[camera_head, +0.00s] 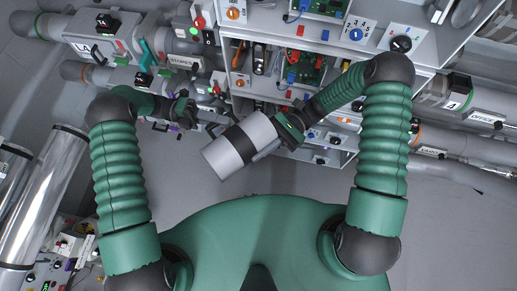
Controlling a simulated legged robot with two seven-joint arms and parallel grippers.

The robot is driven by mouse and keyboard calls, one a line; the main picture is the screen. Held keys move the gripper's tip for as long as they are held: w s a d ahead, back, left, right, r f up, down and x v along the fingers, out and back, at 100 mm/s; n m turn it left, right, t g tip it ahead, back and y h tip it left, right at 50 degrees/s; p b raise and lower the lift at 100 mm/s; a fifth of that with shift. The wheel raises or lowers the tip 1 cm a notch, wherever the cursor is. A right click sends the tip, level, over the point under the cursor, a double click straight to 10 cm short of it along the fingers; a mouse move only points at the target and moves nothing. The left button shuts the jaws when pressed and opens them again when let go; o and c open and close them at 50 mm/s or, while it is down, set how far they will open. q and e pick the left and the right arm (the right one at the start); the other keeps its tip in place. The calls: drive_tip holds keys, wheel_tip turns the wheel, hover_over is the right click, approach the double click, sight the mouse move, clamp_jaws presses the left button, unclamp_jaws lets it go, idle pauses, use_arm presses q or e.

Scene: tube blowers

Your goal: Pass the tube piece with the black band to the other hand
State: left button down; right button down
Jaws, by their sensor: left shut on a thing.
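The tube piece (259,127), a light grey cylinder with a black band (239,144) around it, hangs tilted in the middle of the view, above the floor. The lower left end of the tube piece is free. My left gripper (187,113) is higher and to the left, apart from the tube piece, in front of the pipes. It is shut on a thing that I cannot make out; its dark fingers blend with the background.
A grey cabinet (420,50) with switches and green circuit boards (305,70) stands behind the grippers. Pipes (90,73) run along the left and right. Shiny tubes (45,190) stand at far left. The grey floor (185,180) below the tube piece is clear.

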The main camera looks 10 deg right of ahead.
use_arm(q)
drive_tip(key=shift+d+r, duration=0.1)
drive_tip(key=shift+d, duration=0.15)
idle(0.6)
drive_tip(key=c, duration=1.3)
unclamp_jaws()
drive_tip(key=shift+a, duration=0.1)
